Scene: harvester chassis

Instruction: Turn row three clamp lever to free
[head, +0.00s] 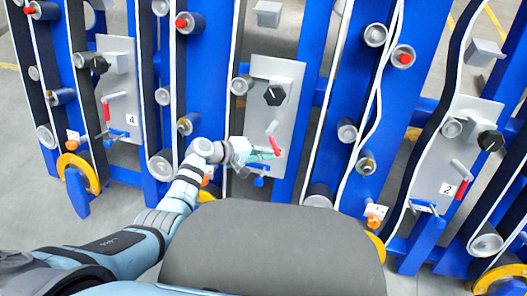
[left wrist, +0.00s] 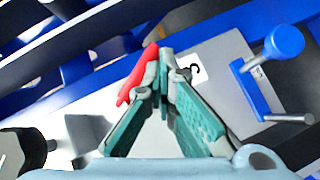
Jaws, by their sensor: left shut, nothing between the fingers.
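The row three panel (head: 285,85) is the grey plate in the middle of the head view. Its clamp lever (head: 275,146) has a red handle on the lower part of the plate. In the left wrist view the red handle (left wrist: 136,76) lies slantwise along the outer side of the left-hand finger, partly hidden by it. My left gripper (head: 273,154) is at the lever; its fingertips (left wrist: 163,54) meet with nothing between them. Whether a finger touches the handle I cannot tell. The number label (left wrist: 194,72) is partly covered by a finger. My right gripper is not in view.
Panels marked 4 (head: 120,70) and 2 (head: 460,150) flank this one. Blue posts (head: 304,100) and white hoses run between them.

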